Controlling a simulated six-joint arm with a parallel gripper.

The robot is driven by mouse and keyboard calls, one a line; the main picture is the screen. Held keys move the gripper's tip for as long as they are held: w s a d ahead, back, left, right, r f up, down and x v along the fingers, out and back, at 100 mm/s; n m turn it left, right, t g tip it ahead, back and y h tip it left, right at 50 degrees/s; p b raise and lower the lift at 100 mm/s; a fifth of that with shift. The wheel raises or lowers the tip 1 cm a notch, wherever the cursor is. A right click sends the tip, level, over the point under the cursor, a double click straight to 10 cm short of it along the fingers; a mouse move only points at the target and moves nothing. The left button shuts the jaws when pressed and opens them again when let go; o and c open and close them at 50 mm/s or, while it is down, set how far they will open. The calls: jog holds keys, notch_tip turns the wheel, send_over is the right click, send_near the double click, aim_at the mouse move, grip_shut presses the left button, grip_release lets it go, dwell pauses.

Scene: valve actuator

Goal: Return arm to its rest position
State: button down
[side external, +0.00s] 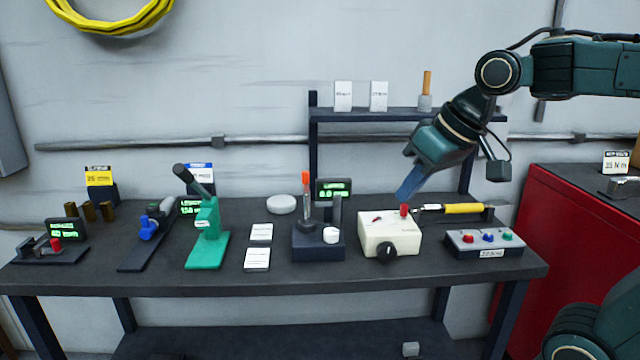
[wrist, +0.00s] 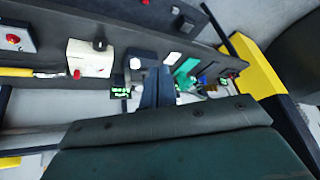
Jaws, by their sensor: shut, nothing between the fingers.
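My gripper (side external: 403,197) hangs from my arm on the right in the side view, its blue fingers pointing down and left. The fingers are shut and empty. Their tips appear just above the red button (side external: 404,210) on the white box (side external: 378,243) in the side view, but the gap in depth is hard to judge. In the wrist view, my gripper (wrist: 158,75) points toward the bench, and the white box (wrist: 90,57) lies to the left, apart from the fingers. A black knob (side external: 386,252) is on the box's front.
The dark bench (side external: 330,280) holds a green lever press (side external: 207,238), a black stand with an orange-topped tool (side external: 305,190), a three-button box (side external: 485,243) and a yellow-handled tool (side external: 463,209). A shelf (side external: 445,114) rises behind. A red cabinet (side external: 565,215) stands right.

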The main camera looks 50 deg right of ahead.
jog(key=s+f+n, duration=0.1)
jog(key=s+f, duration=0.5)
jog(key=s, duration=0.4)
jog(key=w+d+r+m, duration=0.2)
jog(key=w+r, duration=0.1)
jog(key=w, duration=0.6)
jog(key=w+d+r+m, duration=0.2)
jog(key=w+d+r, duration=0.1)
jog(key=w, duration=0.6)
jog(key=w+d+f+m, duration=0.2)
jog(key=w+d, duration=0.5)
jog(key=w, duration=0.2)
jog(key=w+d+f+m+t+h, duration=0.1)
jog(key=w+d+m, duration=0.2)
jog(key=w+d, duration=0.5)
jog(key=shift+w+f+m, duration=0.3)
jog(key=shift+w+f, duration=0.1)
jog(key=shift+w, duration=0.2)
jog(key=shift+w+f, duration=0.1)
